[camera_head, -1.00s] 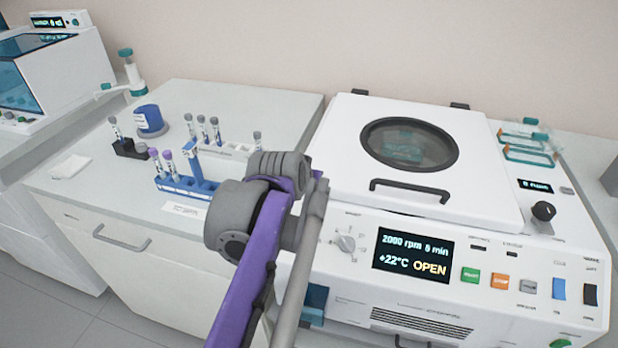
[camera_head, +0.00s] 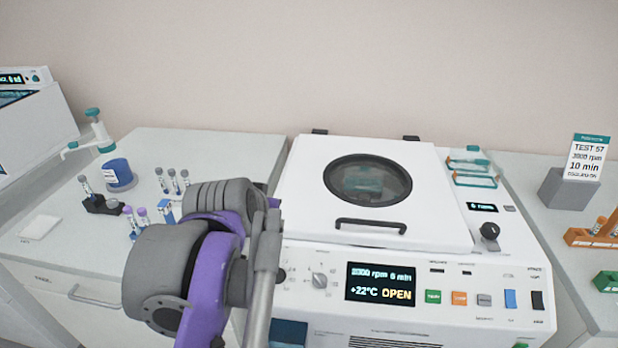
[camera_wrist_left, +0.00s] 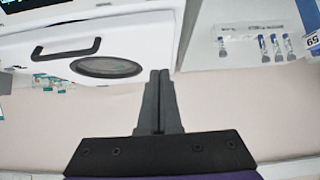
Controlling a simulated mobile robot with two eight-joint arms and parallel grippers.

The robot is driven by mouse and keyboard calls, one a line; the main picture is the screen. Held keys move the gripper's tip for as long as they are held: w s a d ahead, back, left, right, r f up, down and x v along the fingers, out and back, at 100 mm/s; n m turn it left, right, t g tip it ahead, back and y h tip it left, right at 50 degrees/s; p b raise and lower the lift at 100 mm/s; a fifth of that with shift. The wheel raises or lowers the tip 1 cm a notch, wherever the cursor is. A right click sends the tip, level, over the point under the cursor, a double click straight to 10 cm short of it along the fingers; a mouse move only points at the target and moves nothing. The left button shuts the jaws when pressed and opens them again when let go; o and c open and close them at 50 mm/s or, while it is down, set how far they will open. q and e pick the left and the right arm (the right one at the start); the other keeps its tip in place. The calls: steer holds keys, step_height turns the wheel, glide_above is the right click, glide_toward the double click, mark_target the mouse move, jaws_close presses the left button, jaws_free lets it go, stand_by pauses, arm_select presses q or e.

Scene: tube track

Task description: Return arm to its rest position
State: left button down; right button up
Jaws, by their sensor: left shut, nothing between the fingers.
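My left arm, purple and grey, rises from the bottom of the head view in front of the left counter and the centrifuge's left edge. Its gripper is hidden in that view. In the left wrist view my left gripper (camera_wrist_left: 160,100) is shut and empty, its two dark fingers pressed together. Behind it that view shows the wall, the centrifuge lid (camera_wrist_left: 155,48) and several tubes, all upside down. The centrifuge (camera_head: 376,184) stands with its lid down, and its display (camera_head: 380,284) reads OPEN. My right gripper shows in neither view.
Several capped tubes (camera_head: 173,181), a blue-labelled bottle (camera_head: 119,174) and a dispenser (camera_head: 99,130) stand on the left counter. A sign (camera_head: 586,158) reading TEST 57 and orange (camera_head: 592,238) and green (camera_head: 606,281) racks stand on the right counter. The wall behind is bare.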

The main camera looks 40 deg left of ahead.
arm_select(q)
steer(key=s+d+f+m+g+h+p, duration=0.1)
steer(key=d+f+m+h+p, duration=0.2)
steer(key=d+f, duration=0.5)
steer(key=s+d+f+m+g+h+p, duration=0.1)
steer(key=d+f+m+p, duration=0.3)
steer(key=d+f, duration=0.5)
steer(key=d+h+p, duration=0.1)
steer(key=d+p, duration=0.1)
steer(key=d, duration=0.3)
steer(key=shift+d+h, duration=0.3)
steer(key=shift+h, duration=0.1)
